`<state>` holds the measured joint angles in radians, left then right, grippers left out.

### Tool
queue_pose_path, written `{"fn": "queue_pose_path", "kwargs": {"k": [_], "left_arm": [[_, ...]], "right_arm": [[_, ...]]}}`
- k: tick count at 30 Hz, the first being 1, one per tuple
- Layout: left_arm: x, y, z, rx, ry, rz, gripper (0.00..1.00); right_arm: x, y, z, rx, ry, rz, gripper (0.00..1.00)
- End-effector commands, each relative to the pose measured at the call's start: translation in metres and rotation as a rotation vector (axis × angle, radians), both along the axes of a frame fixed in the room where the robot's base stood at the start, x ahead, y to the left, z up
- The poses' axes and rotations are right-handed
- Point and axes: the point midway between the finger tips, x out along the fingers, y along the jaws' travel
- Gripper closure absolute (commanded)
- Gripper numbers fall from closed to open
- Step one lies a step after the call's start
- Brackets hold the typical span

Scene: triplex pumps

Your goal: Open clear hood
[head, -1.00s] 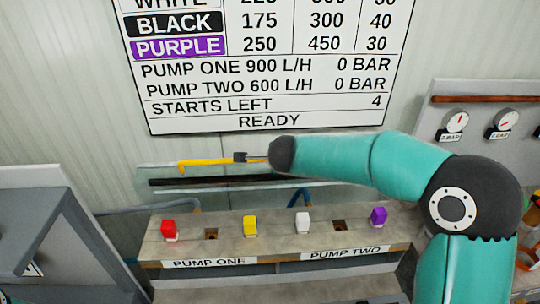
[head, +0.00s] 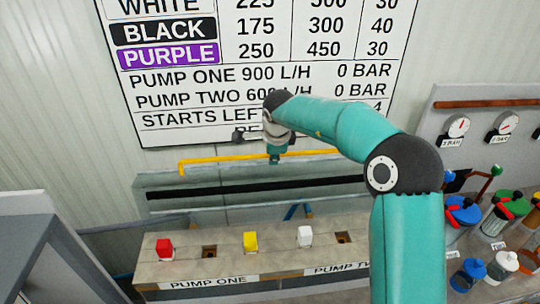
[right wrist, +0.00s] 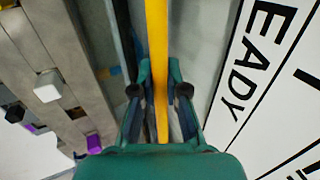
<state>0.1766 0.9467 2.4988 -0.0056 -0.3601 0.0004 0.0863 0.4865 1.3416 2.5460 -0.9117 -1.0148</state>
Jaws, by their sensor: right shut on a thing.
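The hood's yellow bar handle (head: 225,158) runs level below the wall sign in the head view. Below it are a faint, see-through hood panel (head: 180,181) and a black strip (head: 245,187). How far the hood stands open is hard to tell. My right gripper (head: 277,154) points down at the bar from above. In the right wrist view the yellow bar (right wrist: 157,60) runs between the two fingers of the right gripper (right wrist: 160,90), which is shut on it. My left gripper is not in view.
The wall sign (head: 240,70) is close behind my right wrist. A grey bench (head: 230,265) in front holds red (head: 165,247), yellow (head: 250,242) and white (head: 304,236) blocks. Gauges (head: 458,126) and colour-topped containers (head: 462,212) stand at the right.

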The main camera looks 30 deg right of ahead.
Motion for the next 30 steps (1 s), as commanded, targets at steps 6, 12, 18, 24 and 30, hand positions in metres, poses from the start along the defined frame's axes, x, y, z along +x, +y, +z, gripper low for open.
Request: {"fn": "queue_pose_path", "kwargs": {"k": [6,12,18,24,30], "left_arm": [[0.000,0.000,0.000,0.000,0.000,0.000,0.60],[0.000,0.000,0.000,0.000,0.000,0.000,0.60],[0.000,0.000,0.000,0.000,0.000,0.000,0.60],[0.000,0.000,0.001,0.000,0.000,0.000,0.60],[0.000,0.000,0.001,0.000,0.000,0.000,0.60]], "right_arm": [[0.002,0.001,0.004,-0.001,-0.006,0.001,1.00],[0.001,0.001,0.003,-0.002,-0.005,0.000,0.67],[0.001,0.000,0.001,-0.001,-0.001,0.000,0.61],[0.000,0.001,0.003,-0.002,0.001,-0.001,0.61],[-0.009,0.004,0.022,-0.001,-0.002,-0.001,0.61]]}}
